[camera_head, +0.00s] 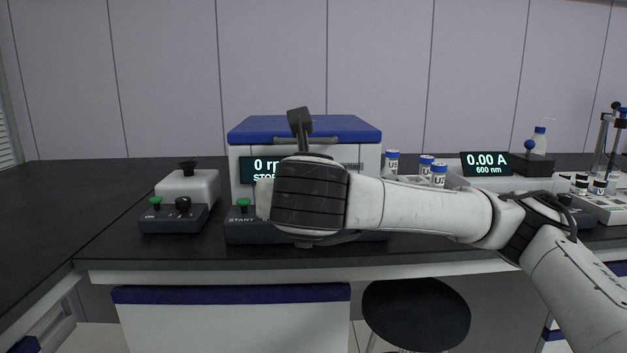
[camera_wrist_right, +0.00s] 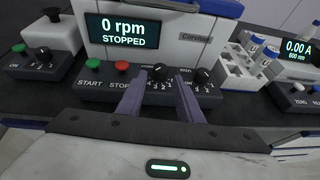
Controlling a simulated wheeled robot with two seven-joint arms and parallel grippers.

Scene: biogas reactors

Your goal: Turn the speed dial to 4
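The centrifuge (camera_wrist_right: 102,45) has a blue lid and a display (camera_wrist_right: 130,31) reading "0 rpm STOPPED". Its front panel carries a green START button (camera_wrist_right: 84,58), a red button (camera_wrist_right: 121,65) and two black dials. The left dial (camera_wrist_right: 159,71) lies between the fingertips of my right gripper (camera_wrist_right: 160,78), which is open around it; contact cannot be told. The other dial (camera_wrist_right: 204,76) is just right of the fingers. In the head view my right arm hides both dials and the gripper's fingers. My left gripper is out of view.
A small mixer (camera_head: 189,185) with a green ON button (camera_head: 156,201) and its own black dial (camera_head: 183,203) stands left. A rack of blue-capped vials (camera_wrist_right: 236,65) and a display reading 0.00 A (camera_head: 487,164) are right. A dark stool (camera_head: 415,313) stands in front.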

